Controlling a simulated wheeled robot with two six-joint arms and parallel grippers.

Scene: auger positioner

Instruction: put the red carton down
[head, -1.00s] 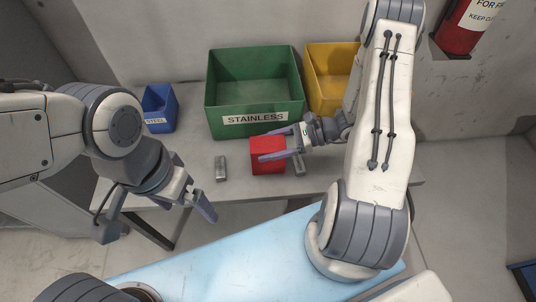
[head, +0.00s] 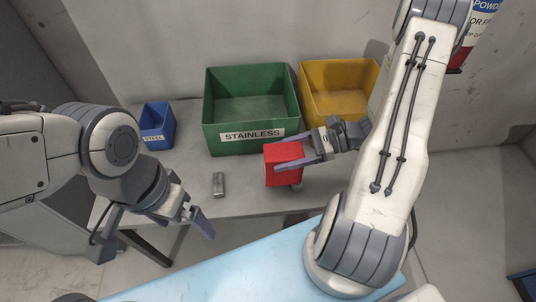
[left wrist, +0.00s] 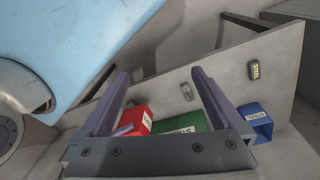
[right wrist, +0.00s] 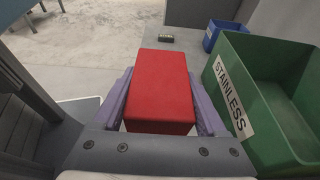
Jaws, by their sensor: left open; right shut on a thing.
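The red carton (head: 282,166) is held in my right gripper (head: 283,154) at the front right of the green bin (head: 215,137). In the right wrist view, the carton (right wrist: 160,85) sits between both fingers, its red face toward the camera. It covers part of a small grey block (head: 297,186). I cannot tell whether its underside touches the table (head: 245,205). In the left wrist view, part of the carton (left wrist: 135,119) shows with a pale label. My left gripper (head: 190,212) is open and empty, over the table's front edge, left of the carton.
The green bin is labelled STAINLESS. A yellow bin (head: 340,110) stands to its right and a small blue bin (head: 157,132) to its left. Another small metal block (head: 218,185) lies left of the carton. Bare table lies around that block.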

